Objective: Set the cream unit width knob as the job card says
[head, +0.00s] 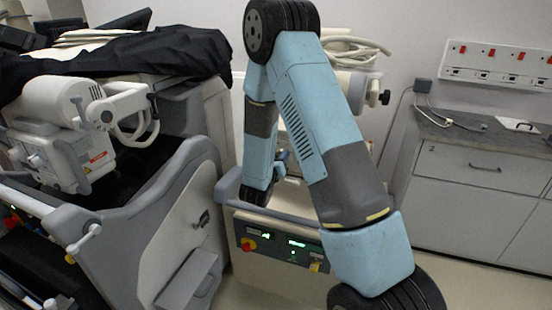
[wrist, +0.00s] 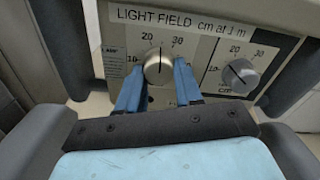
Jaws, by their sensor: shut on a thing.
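In the wrist view a cream panel (wrist: 200,48) headed "LIGHT FIELD cm at 1 m" carries two round knobs. My gripper (wrist: 159,72) has its blue fingers on either side of the left knob (wrist: 158,62) and is shut on it. That knob's dark pointer line points up, between 20 and 30 on its scale. The right knob (wrist: 240,74) stands free, its pointer tilted up and left. The small labels under the knobs are partly hidden or too blurred to read. In the head view my arm hides most of the cream unit (head: 352,86).
A grey cart with another cream unit (head: 50,150) and a black cover (head: 130,52) stands at left. A cream base with lit displays (head: 280,243) is behind my arm. A counter (head: 485,140) with a small white object (head: 518,125) lies at right.

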